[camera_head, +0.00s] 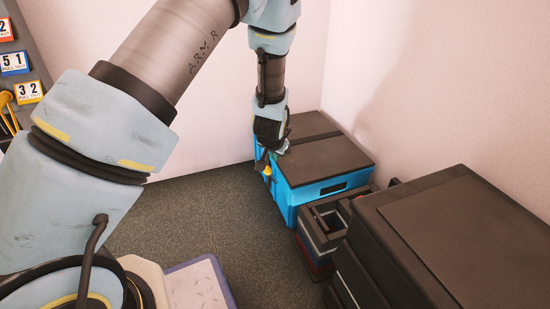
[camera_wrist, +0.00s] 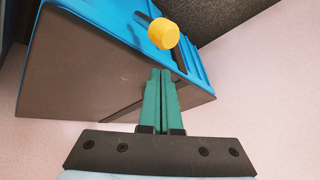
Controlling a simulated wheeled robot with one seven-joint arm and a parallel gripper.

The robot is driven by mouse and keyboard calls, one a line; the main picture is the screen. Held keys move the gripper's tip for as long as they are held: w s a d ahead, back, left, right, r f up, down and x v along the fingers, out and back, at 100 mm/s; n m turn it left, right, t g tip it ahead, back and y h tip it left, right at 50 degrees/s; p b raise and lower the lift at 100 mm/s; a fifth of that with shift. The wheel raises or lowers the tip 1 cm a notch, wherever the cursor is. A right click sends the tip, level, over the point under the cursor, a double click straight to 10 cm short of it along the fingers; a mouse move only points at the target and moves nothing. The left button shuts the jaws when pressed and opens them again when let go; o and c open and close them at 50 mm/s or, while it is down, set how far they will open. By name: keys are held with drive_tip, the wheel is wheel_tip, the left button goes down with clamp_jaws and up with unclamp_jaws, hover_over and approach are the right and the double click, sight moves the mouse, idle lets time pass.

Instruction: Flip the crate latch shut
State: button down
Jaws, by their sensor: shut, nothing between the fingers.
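The blue crate (camera_head: 283,195) with a dark lid (camera_head: 325,157) stands on the floor against the far walls in the head view. Its blue side (camera_wrist: 95,18) and dark lid (camera_wrist: 75,72) also show in the wrist view. The latch has a yellow knob (camera_wrist: 163,33) on a dark lever (camera_wrist: 179,57) at the crate's blue side; the knob (camera_head: 267,170) also shows in the head view. My gripper (camera_wrist: 160,72) is shut and empty, with its green fingertips close to the knob and lever. I cannot tell whether they touch. In the head view the fingertips are largely hidden.
A small open-topped dark bin (camera_head: 328,216) stands right beside the crate. A large dark cabinet (camera_head: 455,235) fills the right foreground. Grey floor (camera_head: 205,213) is clear left of the crate. A board with numbered tags (camera_head: 14,63) stands at far left.

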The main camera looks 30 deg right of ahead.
drive_tip(key=shift+w+d+r+p, duration=0.25)
drive_tip(key=shift+d+r+p, duration=0.25)
drive_tip(key=shift+r, duration=0.25)
drive_tip(key=s+a+r+p, duration=0.3)
drive_tip(key=s+r, duration=0.2)
drive_tip(key=s, duration=0.1)
drive_tip(key=w+a+r+n+g+y+p, duration=0.1)
drive_tip(key=w+a+r+n+p, duration=0.15)
drive_tip(key=a+r, duration=0.55)
drive_tip(key=w+a+r+n+g+y+p, duration=0.1)
drive_tip(key=a+r+n+p, duration=0.3)
drive_tip(key=a, duration=0.6)
drive_tip(key=s+a+r+n+g+y+p, duration=0.15)
drive_tip(key=s+a+r, duration=0.35)
drive_tip(key=a, duration=0.5)
drive_tip(key=s+a+r+n+g+p, duration=0.1)
drive_tip(key=s+a+r+n, duration=0.15)
drive_tip(key=a+r, duration=0.6)
wheel_tip(320, 180, up, 36)
drive_tip(key=p, duration=3.7)
drive_tip(key=shift+a+m, duration=0.2)
drive_tip(key=shift+m, duration=0.15)
drive_tip(key=shift+s+r, duration=0.1)
